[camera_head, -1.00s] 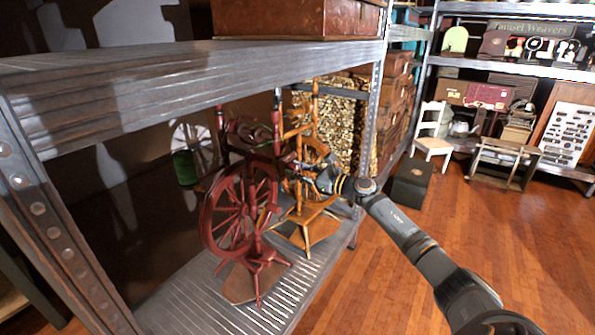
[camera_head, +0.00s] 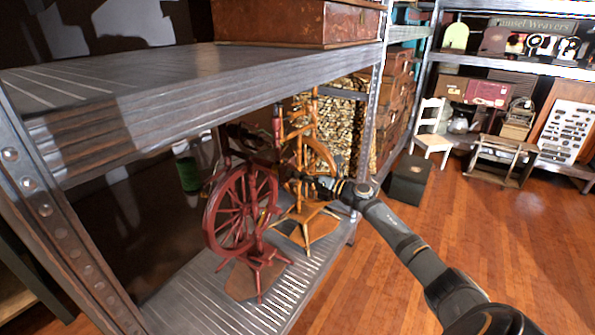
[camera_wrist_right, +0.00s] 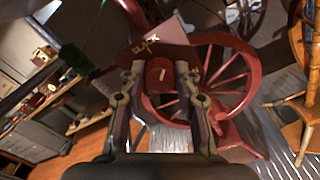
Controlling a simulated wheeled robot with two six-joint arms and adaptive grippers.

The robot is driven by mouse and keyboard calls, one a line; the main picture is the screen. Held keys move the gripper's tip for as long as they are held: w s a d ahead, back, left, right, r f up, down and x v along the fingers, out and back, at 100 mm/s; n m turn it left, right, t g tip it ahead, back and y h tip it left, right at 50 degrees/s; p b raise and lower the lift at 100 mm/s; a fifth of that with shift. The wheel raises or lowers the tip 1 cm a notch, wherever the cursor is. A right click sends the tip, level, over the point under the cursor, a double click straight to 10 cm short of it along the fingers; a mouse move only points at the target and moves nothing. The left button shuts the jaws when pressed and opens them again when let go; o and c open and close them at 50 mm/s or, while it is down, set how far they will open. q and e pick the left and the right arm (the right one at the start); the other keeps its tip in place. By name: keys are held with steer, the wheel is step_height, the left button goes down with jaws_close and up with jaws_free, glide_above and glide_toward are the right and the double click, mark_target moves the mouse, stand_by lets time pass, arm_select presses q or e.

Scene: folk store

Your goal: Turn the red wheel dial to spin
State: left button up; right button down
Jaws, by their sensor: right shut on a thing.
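The red spinning wheel (camera_head: 211,222) stands on the lower metal shelf, its large spoked wheel facing left of centre in the head view. The red wheel rim (camera_wrist_right: 254,62) also shows behind my fingers in the wrist view. My right gripper (camera_head: 300,182) reaches in from the right, beside the upper part of the red spinning wheel. In the wrist view its two fingers (camera_wrist_right: 159,82) are closed around a short red rounded piece (camera_wrist_right: 158,70). How firmly the finger pads touch it is hard to see. My left gripper is not in view.
An orange-brown wooden spinning wheel (camera_head: 313,222) stands close to the right of the red one, beside my right gripper. The upper shelf (camera_head: 150,85) hangs low above both. A green spool (camera_head: 188,173) sits behind. Open wooden floor (camera_head: 490,240) lies right.

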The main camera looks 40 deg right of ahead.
steer(key=shift+r+m+p, duration=0.1)
steer(key=shift+m+p, duration=4.3)
steer(key=shift+m, duration=3)
steer(key=c, duration=1)
jaws_free()
steer(key=shift+d, duration=0.1)
steer(key=shift+o, duration=0.2)
